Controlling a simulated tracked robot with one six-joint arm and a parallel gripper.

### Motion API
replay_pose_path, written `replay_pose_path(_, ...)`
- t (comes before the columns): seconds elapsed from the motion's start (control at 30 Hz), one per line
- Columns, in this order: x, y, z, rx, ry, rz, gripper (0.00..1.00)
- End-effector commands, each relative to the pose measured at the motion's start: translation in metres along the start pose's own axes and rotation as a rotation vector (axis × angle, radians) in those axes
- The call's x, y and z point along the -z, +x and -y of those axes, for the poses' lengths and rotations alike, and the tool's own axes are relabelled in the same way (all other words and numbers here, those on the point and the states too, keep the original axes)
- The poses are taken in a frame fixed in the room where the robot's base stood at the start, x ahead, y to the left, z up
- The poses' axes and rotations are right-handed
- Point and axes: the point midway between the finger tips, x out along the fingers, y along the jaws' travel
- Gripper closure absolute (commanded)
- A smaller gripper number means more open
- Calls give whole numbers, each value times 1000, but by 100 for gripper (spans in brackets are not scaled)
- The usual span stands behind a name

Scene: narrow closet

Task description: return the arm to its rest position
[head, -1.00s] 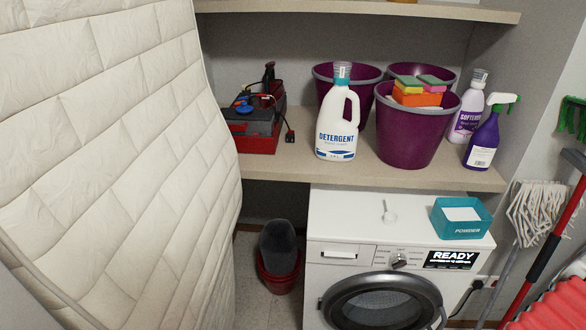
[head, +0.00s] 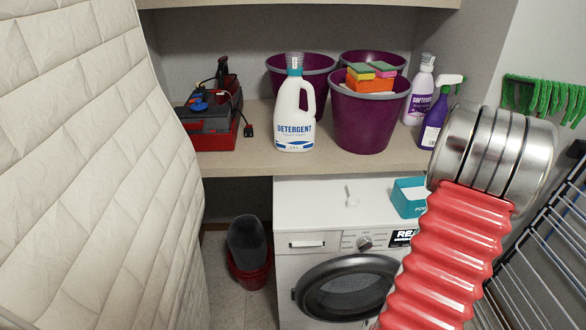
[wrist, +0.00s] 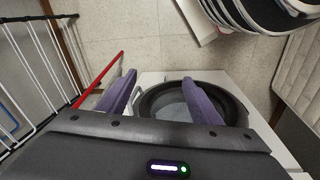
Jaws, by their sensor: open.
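My gripper (wrist: 160,77) shows in the wrist view with its two purple fingers spread and nothing between them. It is out of sight in the head view. There my red ribbed arm (head: 450,250) with its silver joint stands at the right, in front of the washing machine's right part. In the wrist view the white washing machine (wrist: 152,80) with its round dark door lies beyond the fingers. I cannot tell the distance between the fingers and the machine.
A padded mattress (head: 90,160) fills the left. The shelf (head: 255,160) holds a detergent bottle (head: 296,110), purple buckets (head: 365,122) and a red toolbox (head: 208,125). A drying rack (head: 550,250) stands at the right.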

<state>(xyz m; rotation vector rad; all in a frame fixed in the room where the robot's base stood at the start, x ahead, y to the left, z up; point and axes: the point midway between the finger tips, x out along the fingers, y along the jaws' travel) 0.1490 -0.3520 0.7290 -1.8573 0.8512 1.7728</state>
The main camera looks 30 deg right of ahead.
Motion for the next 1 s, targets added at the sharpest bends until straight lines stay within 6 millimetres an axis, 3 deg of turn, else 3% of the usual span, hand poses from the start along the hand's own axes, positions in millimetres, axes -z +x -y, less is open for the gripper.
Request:
replay_pose_path(0.5, 12, -120, 74, -34, -84, 51, 41)
replay_pose_path(1.0, -9, -227, 170, 36, -221, -3, 41)
